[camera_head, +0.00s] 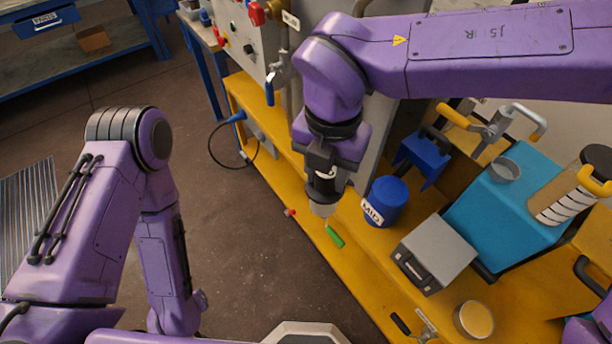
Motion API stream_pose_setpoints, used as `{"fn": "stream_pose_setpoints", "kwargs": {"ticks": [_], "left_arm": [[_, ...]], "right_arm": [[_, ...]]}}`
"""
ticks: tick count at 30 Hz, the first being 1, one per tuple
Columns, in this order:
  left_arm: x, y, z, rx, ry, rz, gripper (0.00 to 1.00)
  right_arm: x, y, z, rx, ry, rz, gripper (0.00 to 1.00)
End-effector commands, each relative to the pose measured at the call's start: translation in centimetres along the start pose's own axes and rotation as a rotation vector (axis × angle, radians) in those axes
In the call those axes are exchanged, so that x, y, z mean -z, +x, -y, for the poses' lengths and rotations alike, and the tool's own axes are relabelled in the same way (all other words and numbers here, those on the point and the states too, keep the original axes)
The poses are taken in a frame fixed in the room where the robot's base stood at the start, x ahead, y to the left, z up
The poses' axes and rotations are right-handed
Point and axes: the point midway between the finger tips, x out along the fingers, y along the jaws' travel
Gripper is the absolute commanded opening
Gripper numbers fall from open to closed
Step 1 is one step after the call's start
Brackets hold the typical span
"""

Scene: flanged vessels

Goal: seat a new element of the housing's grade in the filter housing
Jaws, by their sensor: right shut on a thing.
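My right gripper (324,196) points down over the yellow bench in the middle of the view. It is shut on a pale, roughly cylindrical piece (322,209), mostly hidden by the gripper; no grade mark on it is readable. A blue, round, lidded vessel (386,192) with a white label reading MID stands on the bench just right of the gripper, apart from it. I cannot tell for sure whether it is the filter housing. A green piece (335,237) lies below the gripper, and a small red piece (290,212) lies to its left. My left gripper is not in view.
A grey box (434,252) and a teal block (505,215) stand right of the MID vessel. A clear, banded cylinder (566,196) with a dark cap is at the far right. A round tan-topped container (473,320) sits lower right. A panel with valves (262,40) rises behind.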

Motion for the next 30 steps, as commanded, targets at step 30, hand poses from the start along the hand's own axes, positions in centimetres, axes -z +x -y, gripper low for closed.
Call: {"fn": "stream_pose_setpoints", "kwargs": {"ticks": [30], "left_arm": [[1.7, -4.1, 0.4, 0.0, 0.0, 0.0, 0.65]], "right_arm": [[-12.7, -0.1, 7.4, -0.001, 0.001, 0.0, 0.04]]}}
